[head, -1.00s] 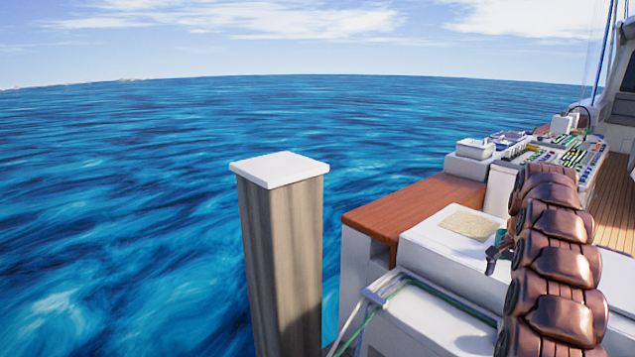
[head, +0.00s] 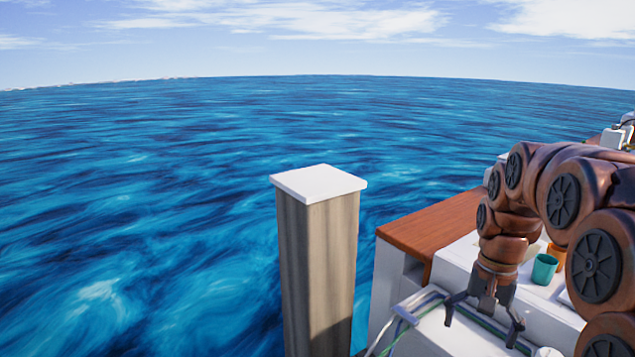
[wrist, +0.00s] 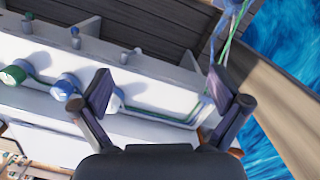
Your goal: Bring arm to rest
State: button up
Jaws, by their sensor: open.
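My gripper (head: 484,320) hangs pointing down at the end of my brown, segmented arm (head: 570,190), at the right of the head view. Its two dark fingers are spread apart with nothing between them. In the wrist view my gripper (wrist: 168,95) is also open and empty, above a white ledge (wrist: 150,85) with blue and green fittings. It appears above the boat's white side, near the green and white lines. I cannot tell its exact height over the surface.
A wooden post (head: 318,260) with a white cap stands left of my gripper. A brown wooden board (head: 435,222) lies behind it. A teal cup (head: 544,269) and a partly hidden orange cup (head: 556,255) stand to its right. Open water (head: 150,200) fills the left.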

jog(key=s+a+f+n+p, duration=0.1)
jog(key=s+a, duration=0.4)
jog(key=s, duration=0.7)
jog(key=s+a+n+g+p, duration=0.1)
jog(key=s+a+n+p, duration=0.2)
jog(key=s, duration=1)
jog(key=a+n, duration=0.2)
jog(key=shift+s+a+f+h, duration=0.2)
jog(key=shift+a+f+h, duration=0.1)
jog(key=shift+a+f, duration=0.1)
jog(key=shift+c, duration=0.4)
